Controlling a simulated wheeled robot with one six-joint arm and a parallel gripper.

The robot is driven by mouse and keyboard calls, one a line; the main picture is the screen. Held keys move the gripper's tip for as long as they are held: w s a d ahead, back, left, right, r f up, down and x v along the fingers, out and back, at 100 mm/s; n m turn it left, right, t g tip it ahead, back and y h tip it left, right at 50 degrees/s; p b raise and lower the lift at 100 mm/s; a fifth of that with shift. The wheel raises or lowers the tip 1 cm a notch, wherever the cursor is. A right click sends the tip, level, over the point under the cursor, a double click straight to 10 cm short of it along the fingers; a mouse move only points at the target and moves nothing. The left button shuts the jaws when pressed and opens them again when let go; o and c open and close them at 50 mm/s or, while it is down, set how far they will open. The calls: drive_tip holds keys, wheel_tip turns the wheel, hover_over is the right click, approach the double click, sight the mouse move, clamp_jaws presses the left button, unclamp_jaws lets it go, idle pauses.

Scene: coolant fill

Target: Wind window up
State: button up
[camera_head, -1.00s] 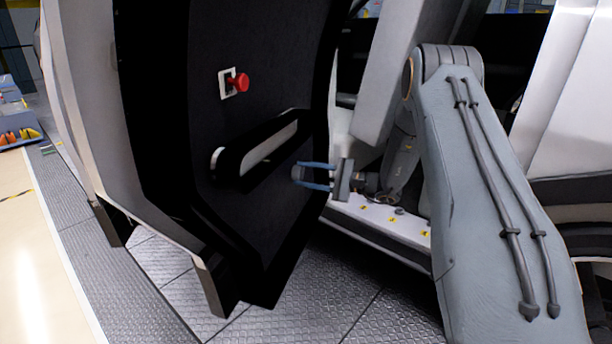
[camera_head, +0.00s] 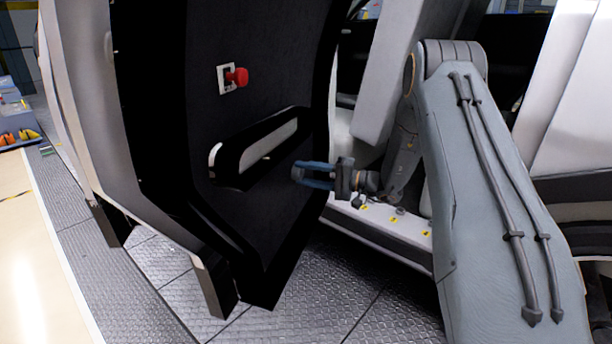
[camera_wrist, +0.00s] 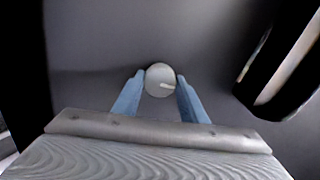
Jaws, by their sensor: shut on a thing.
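A round pale knob (camera_wrist: 160,80) with a small light mark sits on the dark inner door panel (camera_wrist: 110,50) in the wrist view. My gripper (camera_wrist: 160,88) has its two blue fingers on either side of the knob, shut on it. In the head view my gripper (camera_head: 300,172) reaches to the lower right part of the door panel (camera_head: 270,50), to the right of the armrest. The knob is hidden there by the fingers. The window glass cannot be made out.
A red button (camera_head: 237,77) on a white plate stands out above the armrest (camera_head: 265,150). The armrest also shows at the right of the wrist view (camera_wrist: 285,65). A white door sill (camera_head: 380,225) lies below my arm. Tool bins (camera_head: 18,125) stand far left.

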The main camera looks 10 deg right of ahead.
drive_tip(key=shift+n, duration=0.3)
drive_tip(key=o, duration=1.1)
drive_tip(key=shift+c, duration=0.2)
drive_tip(key=shift+d, duration=0.1)
drive_tip(key=p+v, duration=0.1)
drive_tip(key=v, duration=0.6)
drive_tip(key=shift+s+d, duration=0.25)
drive_tip(key=shift+a, duration=0.1)
